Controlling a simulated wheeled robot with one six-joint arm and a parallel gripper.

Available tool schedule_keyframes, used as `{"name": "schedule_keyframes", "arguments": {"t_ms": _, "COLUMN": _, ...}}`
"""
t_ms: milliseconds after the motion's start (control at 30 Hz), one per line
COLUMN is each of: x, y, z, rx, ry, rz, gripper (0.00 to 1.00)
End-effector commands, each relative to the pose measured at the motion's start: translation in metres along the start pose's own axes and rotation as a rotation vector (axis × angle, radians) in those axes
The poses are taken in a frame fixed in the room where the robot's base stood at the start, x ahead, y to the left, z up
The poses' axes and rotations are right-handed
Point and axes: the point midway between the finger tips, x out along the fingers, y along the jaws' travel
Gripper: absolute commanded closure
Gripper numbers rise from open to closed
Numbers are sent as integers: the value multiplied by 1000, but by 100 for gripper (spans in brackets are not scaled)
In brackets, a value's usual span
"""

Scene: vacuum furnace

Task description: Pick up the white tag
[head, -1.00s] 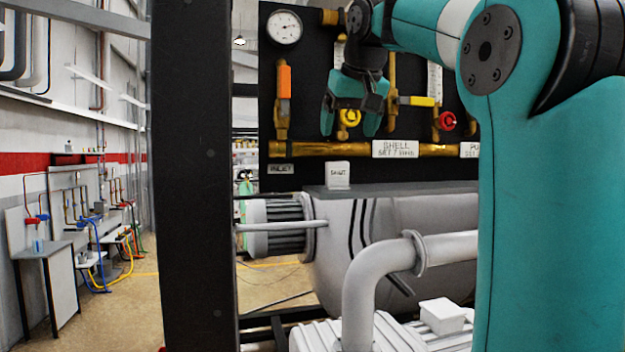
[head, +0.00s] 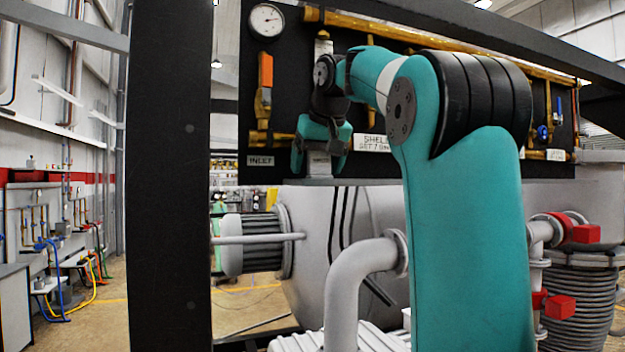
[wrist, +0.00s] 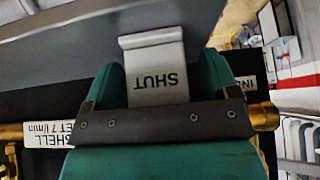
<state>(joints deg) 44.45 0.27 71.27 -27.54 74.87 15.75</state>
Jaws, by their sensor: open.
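The white tag (head: 320,168) stands on the grey ledge (head: 352,182) in front of the black panel. It also shows in the wrist view as a white tag (wrist: 156,80) with a bent top edge and the word SHUT upside down. My gripper (head: 319,160) is open, with one teal finger on each side of the tag. In the wrist view my gripper (wrist: 158,75) also straddles the tag. I cannot tell whether either finger touches it. The dark gripper bar hides part of the tag in the wrist view.
The black panel behind carries a gauge (head: 267,21), an orange-handled valve (head: 265,72), brass pipes and an INLET label (head: 260,161). A black post (head: 172,180) stands at left. A large grey vessel and a curved pipe (head: 345,285) lie below the ledge.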

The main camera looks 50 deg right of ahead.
Motion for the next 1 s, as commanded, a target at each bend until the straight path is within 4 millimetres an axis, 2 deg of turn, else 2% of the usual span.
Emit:
{"name": "schedule_keyframes", "arguments": {"t_ms": 167, "x": -2, "y": 2, "z": -1, "rx": 3, "ry": 2, "rz": 2, "gripper": 19}}
{"name": "schedule_keyframes", "arguments": {"t_ms": 300, "x": -2, "y": 2, "z": -1, "rx": 3, "ry": 2, "rz": 2, "gripper": 51}}
{"name": "schedule_keyframes", "arguments": {"t_ms": 400, "x": -2, "y": 2, "z": -1, "rx": 3, "ry": 2, "rz": 2, "gripper": 72}}
{"name": "schedule_keyframes", "arguments": {"t_ms": 767, "x": -5, "y": -1, "z": -2, "rx": -2, "ry": 2, "rz": -1, "gripper": 72}}
{"name": "schedule_keyframes", "arguments": {"t_ms": 1000, "x": -25, "y": -6, "z": -13, "rx": -5, "ry": 3, "rz": -4, "gripper": 72}}
